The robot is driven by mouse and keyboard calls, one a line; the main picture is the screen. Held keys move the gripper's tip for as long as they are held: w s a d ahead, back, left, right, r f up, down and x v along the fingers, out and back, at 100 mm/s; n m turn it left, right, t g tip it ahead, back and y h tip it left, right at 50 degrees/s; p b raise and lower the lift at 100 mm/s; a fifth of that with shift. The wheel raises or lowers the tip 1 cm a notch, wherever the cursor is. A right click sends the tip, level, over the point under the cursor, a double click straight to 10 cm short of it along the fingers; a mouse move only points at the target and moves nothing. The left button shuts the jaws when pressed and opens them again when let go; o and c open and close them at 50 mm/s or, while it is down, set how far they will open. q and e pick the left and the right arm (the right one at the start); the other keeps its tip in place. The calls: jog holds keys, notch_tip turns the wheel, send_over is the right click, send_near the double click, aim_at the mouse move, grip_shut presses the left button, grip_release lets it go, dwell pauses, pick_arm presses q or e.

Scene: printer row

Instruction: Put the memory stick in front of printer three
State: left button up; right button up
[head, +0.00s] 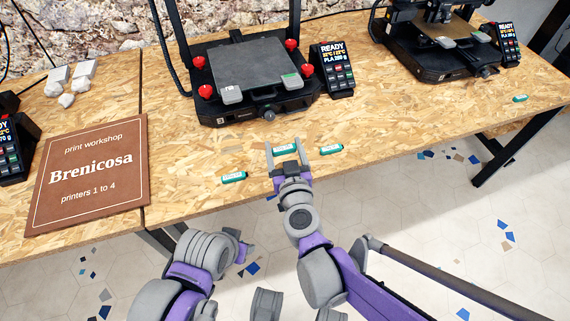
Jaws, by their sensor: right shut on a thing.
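Several small teal memory sticks with white labels lie on the wooden table. One (284,147) is between the fingers of my right gripper (285,151), which is shut on it at the table's front part, before the middle printer. Another stick (234,177) lies to the left and a third (331,149) to the right. One more (520,98) lies far right, before the right printer (440,45). The middle printer (248,70) has red knobs.
A brown sign (90,172) reading "Brenicosa, printers 1 to 4" lies at the left. A control screen (332,70) stands beside the middle printer, another (506,42) beside the right one. Pale stones and blocks (70,82) lie back left.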

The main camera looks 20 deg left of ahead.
jog(key=shift+f+b, duration=0.85)
jog(key=shift+f, duration=1.9)
jog(key=shift+f, duration=0.2)
jog(key=o, duration=1.2)
jog(key=shift+r, duration=0.15)
jog(key=shift+s+d+r, duration=0.15)
jog(key=p+v, duration=0.2)
jog(key=v, duration=0.9)
jog(key=shift+s+d, duration=0.15)
jog(key=shift+s, duration=0.15)
